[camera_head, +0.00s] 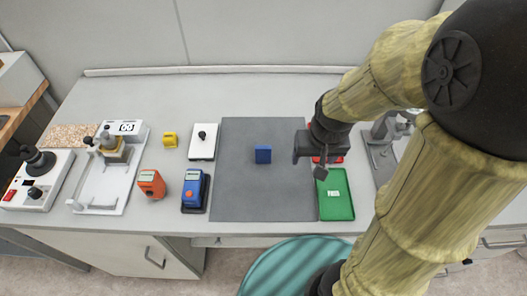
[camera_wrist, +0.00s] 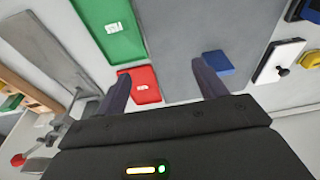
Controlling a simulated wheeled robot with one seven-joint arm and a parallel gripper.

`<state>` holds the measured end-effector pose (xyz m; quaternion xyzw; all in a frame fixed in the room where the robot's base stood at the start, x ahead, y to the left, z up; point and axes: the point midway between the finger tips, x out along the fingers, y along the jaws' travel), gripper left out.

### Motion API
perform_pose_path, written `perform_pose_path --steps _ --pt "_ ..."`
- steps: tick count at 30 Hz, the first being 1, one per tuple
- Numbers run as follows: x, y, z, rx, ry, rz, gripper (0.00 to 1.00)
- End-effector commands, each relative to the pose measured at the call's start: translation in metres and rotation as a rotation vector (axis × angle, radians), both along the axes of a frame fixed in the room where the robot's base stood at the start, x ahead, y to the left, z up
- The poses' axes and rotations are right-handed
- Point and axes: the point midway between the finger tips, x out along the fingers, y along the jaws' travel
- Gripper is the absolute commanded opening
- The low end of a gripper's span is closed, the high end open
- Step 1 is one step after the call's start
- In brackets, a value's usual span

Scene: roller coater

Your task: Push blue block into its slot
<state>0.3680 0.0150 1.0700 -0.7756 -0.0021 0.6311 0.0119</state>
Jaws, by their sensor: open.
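The blue block (camera_head: 263,154) stands on the dark grey mat (camera_head: 262,195), a little above its middle in the head view. My gripper (camera_head: 317,168) is to the right of the block in the head view, over the mat's right edge and the red tray (camera_head: 333,158). In the wrist view its two fingers (camera_wrist: 160,75) are spread apart with nothing between them. The red tray partly shows in the wrist view (camera_wrist: 146,85) near the left finger. I cannot make out the block's slot.
A green tray (camera_head: 336,196) lies right of the mat, below the red one. Left of the mat are a white switch plate (camera_head: 203,141), a yellow block (camera_head: 170,140), an orange device (camera_head: 151,183) and a blue device (camera_head: 194,189). The mat's lower part is clear.

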Motion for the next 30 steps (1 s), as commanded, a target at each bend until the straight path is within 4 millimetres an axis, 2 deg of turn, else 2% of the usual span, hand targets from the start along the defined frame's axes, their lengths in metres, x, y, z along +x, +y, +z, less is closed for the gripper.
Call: perform_pose_path --steps 1,9,16,21,30 --pt "0.01 0.009 0.013 0.005 0.01 0.002 0.71" --pt "0.057 0.063 0.049 0.009 0.068 -0.015 0.71" --pt "0.084 0.11 0.072 -0.013 0.085 -0.019 0.71" --pt "0.09 0.123 0.076 -0.02 0.084 -0.022 0.71" --pt "0.09 0.123 0.074 -0.02 0.084 -0.022 0.71"
